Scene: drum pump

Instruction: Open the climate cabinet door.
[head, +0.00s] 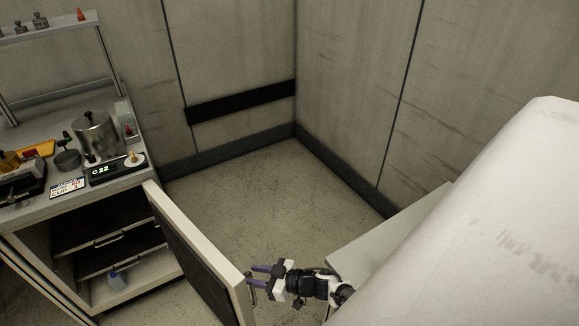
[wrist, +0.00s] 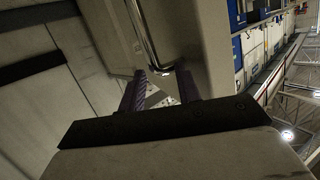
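The climate cabinet (head: 125,285) stands at the lower left in the head view, under a worktop. Its door (head: 200,240) is swung wide out toward the lower middle, and the shelves inside show. My gripper (head: 254,275) is at the door's free edge, on its outer side. Its two purple fingers are apart. In the wrist view the door's metal bar handle (wrist: 147,45) runs down toward the space between the fingertips (wrist: 162,78). The fingers do not look closed on the handle; whether they touch it I cannot tell.
The worktop (head: 70,205) carries a metal pot (head: 97,134), a display reading C22 (head: 101,171) and small parts. Bare floor (head: 245,200) lies between the door and the walls. A large white body fills the right side.

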